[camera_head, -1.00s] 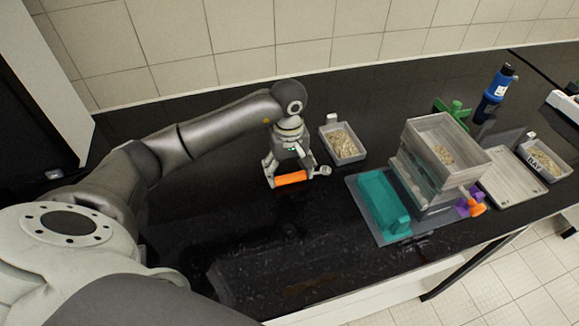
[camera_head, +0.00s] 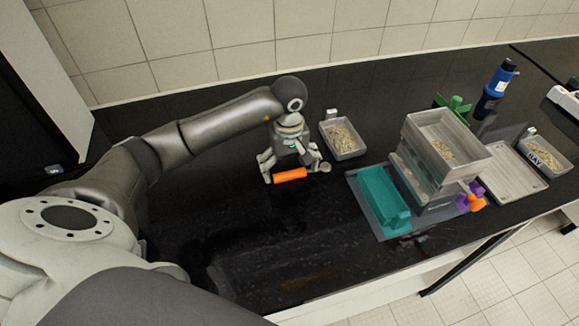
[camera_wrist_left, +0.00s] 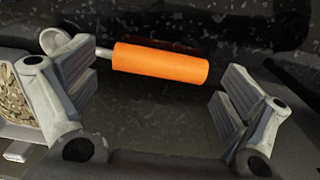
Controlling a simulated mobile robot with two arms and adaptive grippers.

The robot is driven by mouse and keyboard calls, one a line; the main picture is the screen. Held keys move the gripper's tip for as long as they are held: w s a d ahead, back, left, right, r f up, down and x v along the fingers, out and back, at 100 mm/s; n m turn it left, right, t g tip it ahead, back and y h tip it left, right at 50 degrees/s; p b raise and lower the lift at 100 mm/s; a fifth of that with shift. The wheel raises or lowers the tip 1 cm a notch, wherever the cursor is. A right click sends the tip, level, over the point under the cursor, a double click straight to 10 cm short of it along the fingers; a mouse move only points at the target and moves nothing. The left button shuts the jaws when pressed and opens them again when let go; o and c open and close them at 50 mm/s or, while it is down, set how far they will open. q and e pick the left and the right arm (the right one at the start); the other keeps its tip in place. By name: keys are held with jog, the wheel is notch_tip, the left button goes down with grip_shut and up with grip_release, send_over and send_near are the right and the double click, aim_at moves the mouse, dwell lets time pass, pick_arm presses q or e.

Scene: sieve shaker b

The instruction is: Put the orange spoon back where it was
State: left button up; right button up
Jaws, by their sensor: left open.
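The orange spoon (camera_head: 291,175) lies on the dark bench, its orange handle across the picture and its metal bowl (camera_head: 325,167) at the right end. In the left wrist view the orange handle (camera_wrist_left: 160,63) is in the upper middle, with the grey bowl (camera_wrist_left: 66,45) at the upper left. My left gripper (camera_head: 291,172) is open over the spoon in the head view. In the left wrist view its fingers (camera_wrist_left: 162,95) stand wide apart, with the handle lying between and slightly beyond them; I see no contact. My right gripper is not in view.
A grey tray of grainy material (camera_head: 343,140) stands just right of the gripper. Further right are a teal tray (camera_head: 383,196) on a grey base, stacked grey sieve boxes (camera_head: 447,147), a flat grey tray (camera_head: 510,170) and a blue bottle (camera_head: 496,91).

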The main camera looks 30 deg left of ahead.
aim_at(289, 171)
pick_arm(q)
jog(key=shift+r, duration=0.3)
notch_tip(289, 171, up, 12)
jog(key=b, duration=0.3)
jog(key=shift+f, duration=0.15)
jog(key=shift+a, duration=0.1)
